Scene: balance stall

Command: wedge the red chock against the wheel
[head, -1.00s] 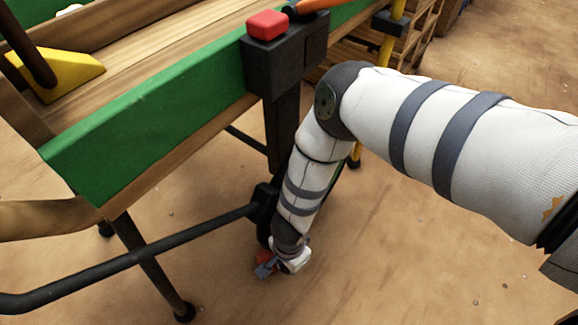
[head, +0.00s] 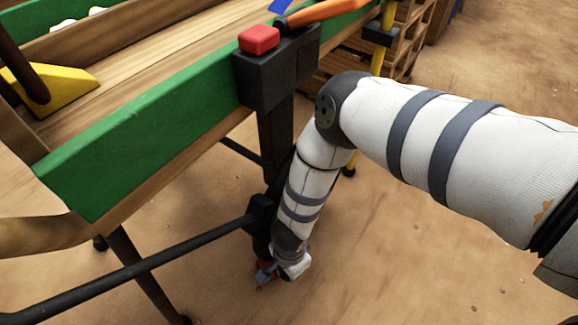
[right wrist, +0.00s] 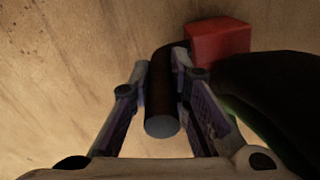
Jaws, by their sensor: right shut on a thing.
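The red chock shows as a red block (right wrist: 218,42) in the right wrist view, lying on the ground, with a dark bent handle (right wrist: 163,95) coming toward me. My right gripper (right wrist: 164,92) is shut on that handle, one finger on each side. A dark rounded shape with a greenish edge, seemingly the wheel (right wrist: 275,95), is close beside the block; I cannot tell whether they touch. In the head view my right gripper (head: 270,274) is low by the stall's black leg, with a little of the red chock (head: 265,266) showing. My left gripper is out of view.
The stall's green side board (head: 140,140) and wooden top are above and left of my right arm. A black bar (head: 130,270) runs low to the leg bracket. A red block (head: 259,39) sits on the black post top. Open sandy ground (head: 400,250) lies to the right.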

